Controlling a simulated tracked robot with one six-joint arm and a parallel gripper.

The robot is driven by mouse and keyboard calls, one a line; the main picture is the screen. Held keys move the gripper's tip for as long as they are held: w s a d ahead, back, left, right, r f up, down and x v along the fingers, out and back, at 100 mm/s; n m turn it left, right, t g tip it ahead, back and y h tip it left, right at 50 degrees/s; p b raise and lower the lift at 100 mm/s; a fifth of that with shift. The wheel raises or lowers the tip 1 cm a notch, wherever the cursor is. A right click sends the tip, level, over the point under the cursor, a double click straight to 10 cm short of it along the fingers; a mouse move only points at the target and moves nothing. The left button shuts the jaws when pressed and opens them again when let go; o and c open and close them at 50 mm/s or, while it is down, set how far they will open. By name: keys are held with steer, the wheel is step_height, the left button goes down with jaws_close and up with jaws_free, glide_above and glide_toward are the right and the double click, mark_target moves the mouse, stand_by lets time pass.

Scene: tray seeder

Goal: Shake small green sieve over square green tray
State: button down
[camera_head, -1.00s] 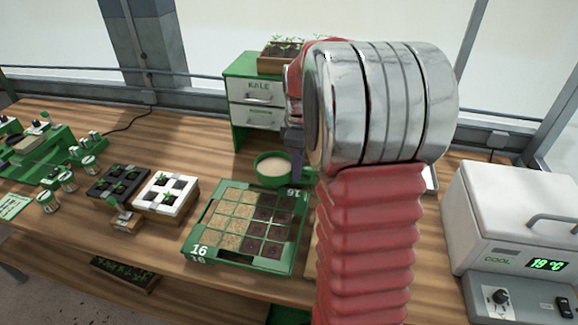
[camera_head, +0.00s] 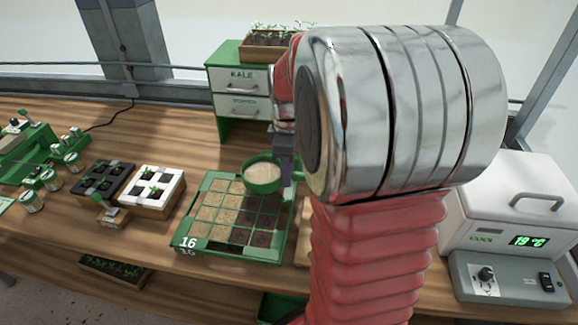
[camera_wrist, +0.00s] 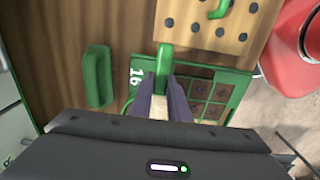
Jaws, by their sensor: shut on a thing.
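The small green sieve (camera_head: 262,180), round with pale tan material inside, appears over the back edge of the square green tray (camera_head: 186,241) marked 16. The exact gap between them is unclear. Several tray cells on the left are tan; others, mostly to the right and front, are dark. My gripper (camera_head: 286,168) is at the sieve's right side, shut on its handle and partly hidden by my arm. In the wrist view, my gripper (camera_wrist: 165,88) has its fingers around the green handle (camera_wrist: 163,62), above the tray (camera_wrist: 246,82). The fingers hide much of the sieve there.
A black seedling tray (camera_head: 86,184) and a white one (camera_head: 140,191) stand left of the green tray. A green drawer cabinet (camera_head: 226,52) is behind. A white cooler (camera_head: 515,205) stands right. A wooden board with holes (camera_wrist: 185,25) lies beside the tray.

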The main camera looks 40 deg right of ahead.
steer(key=shift+s+a, duration=2.25)
steer(key=shift+a, duration=0.3)
steer(key=shift+s+a, duration=2.3)
steer(key=shift+a, duration=0.25)
steer(key=shift+s+a, duration=2.25)
steer(key=shift+a, duration=0.3)
steer(key=shift+a+r, duration=0.1)
steer(key=shift+r, duration=1.9)
